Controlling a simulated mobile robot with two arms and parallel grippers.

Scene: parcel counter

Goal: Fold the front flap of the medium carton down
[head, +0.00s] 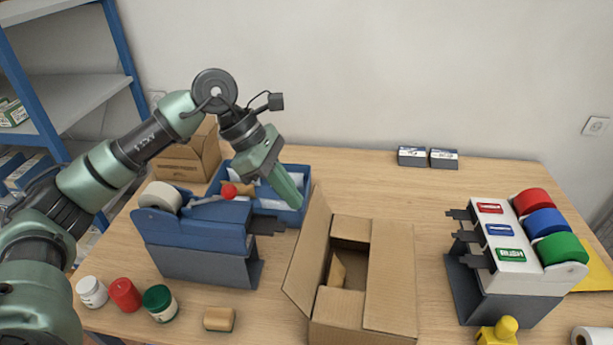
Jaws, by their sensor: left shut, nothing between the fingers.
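An open brown carton (340,308) stands at the front middle of the table. Its left flap (309,250) stands up, leaning outward. Its right flap (391,275) spreads out to the right. A cardboard panel lies across the front of the opening; I cannot tell whether it is the front flap folded in. A tan piece shows inside the opening, which is otherwise dark. My left gripper (296,204) is shut and empty, pointing down just behind and above the left flap, apart from it as far as I can see. My right gripper is out of view.
A blue bin (296,217) and a blue tape dispenser (200,235) stand left of the carton. Another brown carton (188,162) is at back left. A label dispenser (515,265) with red, blue and green rolls stands right.

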